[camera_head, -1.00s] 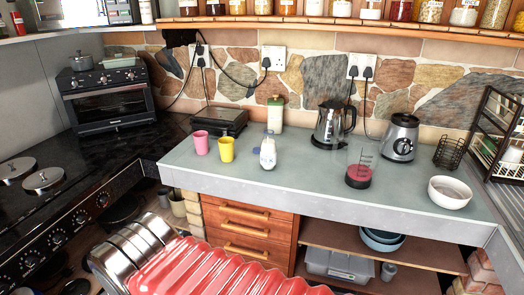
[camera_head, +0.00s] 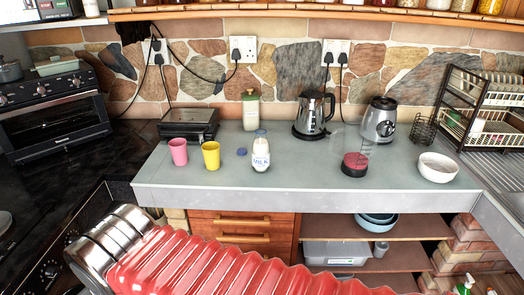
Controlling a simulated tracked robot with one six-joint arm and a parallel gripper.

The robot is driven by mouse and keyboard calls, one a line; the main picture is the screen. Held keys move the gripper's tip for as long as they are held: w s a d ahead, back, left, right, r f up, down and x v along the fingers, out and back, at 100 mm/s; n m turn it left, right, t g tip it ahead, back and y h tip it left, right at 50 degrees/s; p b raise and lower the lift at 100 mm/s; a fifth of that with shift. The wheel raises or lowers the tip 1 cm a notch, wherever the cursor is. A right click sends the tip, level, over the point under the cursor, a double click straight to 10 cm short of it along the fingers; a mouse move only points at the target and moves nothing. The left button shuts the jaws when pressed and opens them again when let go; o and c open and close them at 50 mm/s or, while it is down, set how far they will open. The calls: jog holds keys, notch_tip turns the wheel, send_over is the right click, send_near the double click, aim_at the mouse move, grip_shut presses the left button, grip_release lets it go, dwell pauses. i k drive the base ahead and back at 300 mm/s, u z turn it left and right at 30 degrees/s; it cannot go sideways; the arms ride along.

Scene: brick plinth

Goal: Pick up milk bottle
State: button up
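The milk bottle (camera_head: 261,157) stands upright on the grey-green worktop (camera_head: 325,182), close to its front edge. It is clear glass with white contents and a blue "MILK" label. A small blue round thing (camera_head: 241,152), perhaps a cap, lies just left of it. My red ribbed arm sleeve (camera_head: 225,270) with metal rings crosses the bottom of the view, below the worktop edge. My gripper does not show, so its state and any contents are hidden. Nothing is seen touching the bottle.
Pink (camera_head: 178,152) and yellow (camera_head: 211,156) cups stand left of the bottle. A cream canister (camera_head: 250,112) and kettle (camera_head: 313,115) stand behind. Clear worktop lies between bottle and jug.

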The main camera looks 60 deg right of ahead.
aim_at(260, 146)
jog(key=z, duration=0.35)
jog(key=i, duration=0.55)
jog(key=z, duration=0.9)
jog(key=i, duration=0.6)
jog(key=z, duration=0.4)
